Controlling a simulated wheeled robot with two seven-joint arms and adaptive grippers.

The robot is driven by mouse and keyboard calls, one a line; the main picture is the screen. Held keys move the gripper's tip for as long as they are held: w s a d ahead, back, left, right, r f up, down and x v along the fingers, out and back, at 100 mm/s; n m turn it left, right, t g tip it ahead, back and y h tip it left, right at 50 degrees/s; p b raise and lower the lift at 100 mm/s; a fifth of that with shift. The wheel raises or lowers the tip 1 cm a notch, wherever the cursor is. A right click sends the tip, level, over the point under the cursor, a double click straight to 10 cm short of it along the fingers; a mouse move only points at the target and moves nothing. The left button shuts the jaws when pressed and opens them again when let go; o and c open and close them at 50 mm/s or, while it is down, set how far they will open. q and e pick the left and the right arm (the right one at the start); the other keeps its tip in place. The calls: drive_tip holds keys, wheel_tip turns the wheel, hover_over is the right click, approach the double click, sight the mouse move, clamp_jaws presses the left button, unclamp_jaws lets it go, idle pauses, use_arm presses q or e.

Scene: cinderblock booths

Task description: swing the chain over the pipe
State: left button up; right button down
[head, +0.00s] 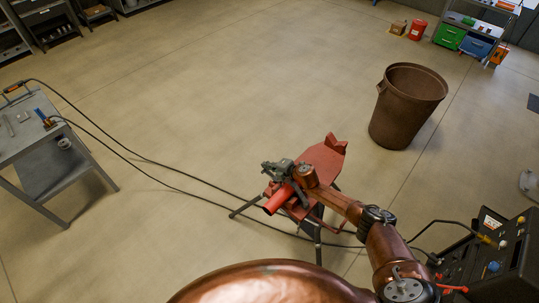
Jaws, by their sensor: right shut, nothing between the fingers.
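A bright red pipe (278,200) lies at the near left side of a dark red stand (325,156) with dark splayed legs, in the middle of the head view. My right gripper (274,169) is shut and empty. It is just above the far end of the pipe, at the left of the stand's top; I cannot tell whether it touches either. I cannot make out the chain; dark parts beside the pipe are too small to name, and my gripper and wrist cover part of the stand's top. My left gripper is out of view.
A grey metal workbench (32,137) stands at the left. Dark cables (190,176) run from it across to a black machine (490,255) at the lower right. A brown bin (405,108) stands behind the stand to the right. The floor beyond is largely clear.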

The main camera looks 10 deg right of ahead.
drive_tip(key=r+p, duration=0.2)
drive_tip(key=r, duration=0.1)
drive_tip(key=shift+s+d, duration=0.2)
drive_tip(key=shift+s, duration=0.1)
wheel_tip(320, 180, up, 9)
drive_tip(key=s+d+p, duration=0.1)
drive_tip(key=shift+s+d+p, duration=0.15)
drive_tip(key=shift+s+p, duration=0.25)
